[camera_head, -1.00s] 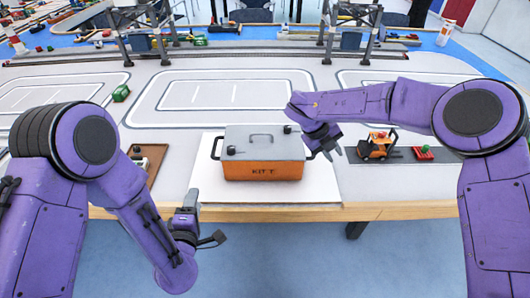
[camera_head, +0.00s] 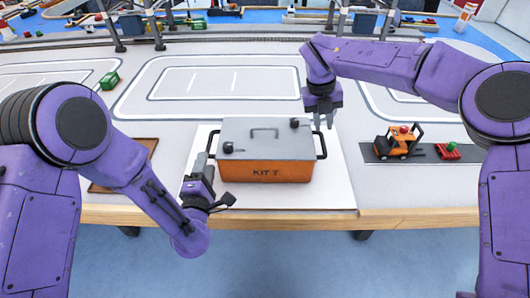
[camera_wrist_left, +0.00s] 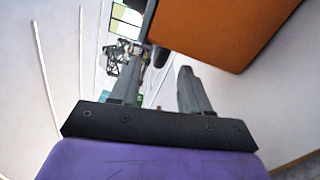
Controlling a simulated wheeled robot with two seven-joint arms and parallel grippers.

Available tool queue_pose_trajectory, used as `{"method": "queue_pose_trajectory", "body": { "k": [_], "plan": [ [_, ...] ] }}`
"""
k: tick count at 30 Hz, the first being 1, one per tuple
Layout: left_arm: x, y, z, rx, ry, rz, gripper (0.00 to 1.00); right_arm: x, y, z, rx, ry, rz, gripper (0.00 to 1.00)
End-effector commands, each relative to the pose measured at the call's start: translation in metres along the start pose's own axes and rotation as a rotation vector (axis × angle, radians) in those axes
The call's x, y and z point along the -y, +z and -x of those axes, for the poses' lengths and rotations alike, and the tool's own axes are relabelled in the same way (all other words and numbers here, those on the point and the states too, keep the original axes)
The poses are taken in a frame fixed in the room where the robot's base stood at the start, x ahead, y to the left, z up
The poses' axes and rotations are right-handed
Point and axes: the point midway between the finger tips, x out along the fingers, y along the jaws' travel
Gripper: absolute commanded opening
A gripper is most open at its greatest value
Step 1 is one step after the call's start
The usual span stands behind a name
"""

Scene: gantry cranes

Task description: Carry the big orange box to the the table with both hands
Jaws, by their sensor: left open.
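The big orange box (camera_head: 265,172) has a grey lid, KIT T on its front and a black handle on each side. It rests upright on a white board (camera_head: 336,196) at the table's front edge. My left gripper (camera_head: 212,181) is open beside the box's left handle. In the left wrist view, the orange box wall (camera_wrist_left: 225,30) is at top right. A dark handle part shows near the gap between my left fingers (camera_wrist_left: 162,70); contact is unclear. My right gripper (camera_head: 324,122) points down above and behind the right handle, its fingers apart and empty.
The table (camera_head: 420,200) has white track lines. A brown tray (camera_head: 105,181) is partly behind my left arm. A green block (camera_head: 108,81) lies farther back.

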Motion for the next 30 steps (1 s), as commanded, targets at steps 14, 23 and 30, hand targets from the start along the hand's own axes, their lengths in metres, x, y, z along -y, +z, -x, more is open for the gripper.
{"method": "queue_pose_trajectory", "body": {
  "k": [14,23,30],
  "plan": [
    [0.000,-0.002,-0.076,-0.003,0.001,-0.001,0.47,-0.001,0.000,-0.076,-0.001,-0.001,0.003,0.22],
    [0.000,-0.002,-0.080,-0.003,-0.001,-0.002,0.47,-0.002,0.000,-0.081,0.000,-0.001,0.004,0.22],
    [0.000,-0.002,-0.080,-0.003,0.000,-0.002,0.00,-0.002,0.000,-0.080,0.001,-0.001,0.004,0.00]
  ]
}}
